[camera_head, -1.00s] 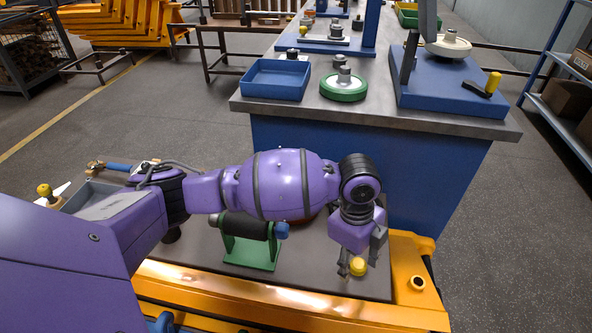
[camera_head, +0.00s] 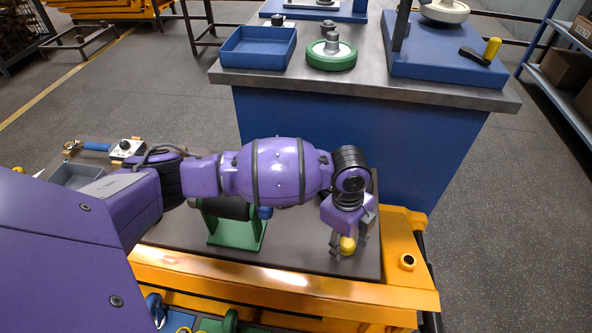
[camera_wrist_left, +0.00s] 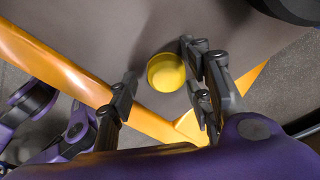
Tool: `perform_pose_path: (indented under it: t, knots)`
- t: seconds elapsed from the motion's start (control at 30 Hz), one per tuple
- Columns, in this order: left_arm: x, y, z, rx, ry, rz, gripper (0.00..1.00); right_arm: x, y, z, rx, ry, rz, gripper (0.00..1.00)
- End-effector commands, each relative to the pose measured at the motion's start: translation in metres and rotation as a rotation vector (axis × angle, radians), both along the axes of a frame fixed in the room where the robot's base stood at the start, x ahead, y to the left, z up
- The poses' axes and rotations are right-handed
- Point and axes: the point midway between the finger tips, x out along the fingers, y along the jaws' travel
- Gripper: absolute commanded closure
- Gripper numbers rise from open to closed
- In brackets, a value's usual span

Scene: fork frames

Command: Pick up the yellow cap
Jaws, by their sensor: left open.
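The yellow cap (camera_head: 347,245) is on the grey top of the yellow cart, near its front right corner. In the left wrist view the round cap (camera_wrist_left: 166,72) shows from above. My left gripper (camera_head: 350,240) is above the cart top at the cap, its fingers pointing down. In the left wrist view my left gripper (camera_wrist_left: 158,80) is open, with a finger on either side of the cap. The cap is closer to the right-hand finger; I cannot tell whether they touch. My right gripper is not in view.
A green stand with a dark roller (camera_head: 235,232) is left of the gripper, partly behind my arm. A grey tray (camera_head: 72,176) is at the cart's far left. Beyond the cart is a blue bench with a grey top (camera_head: 375,88), holding a blue tray (camera_head: 258,48) and green-rimmed wheel (camera_head: 331,55).

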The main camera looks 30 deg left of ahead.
Motion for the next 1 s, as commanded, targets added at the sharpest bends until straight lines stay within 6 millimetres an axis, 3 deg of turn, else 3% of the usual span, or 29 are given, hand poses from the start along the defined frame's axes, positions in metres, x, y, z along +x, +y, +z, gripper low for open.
perform_pose_path:
  t: [0.13, 0.4, 0.77, 1.0]
  knots:
    - [0.002, -0.001, 0.003, -0.001, -0.004, -0.001, 0.55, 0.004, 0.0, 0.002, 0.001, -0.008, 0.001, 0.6]
    - [0.002, -0.001, 0.003, -0.001, -0.005, 0.0, 0.89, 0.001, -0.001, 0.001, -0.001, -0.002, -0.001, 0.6]
    - [0.003, -0.001, 0.008, -0.001, -0.006, 0.0, 0.89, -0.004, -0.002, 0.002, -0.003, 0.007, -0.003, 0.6]
    - [0.003, -0.002, 0.039, -0.002, -0.009, -0.002, 0.9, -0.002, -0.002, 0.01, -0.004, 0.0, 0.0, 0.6]
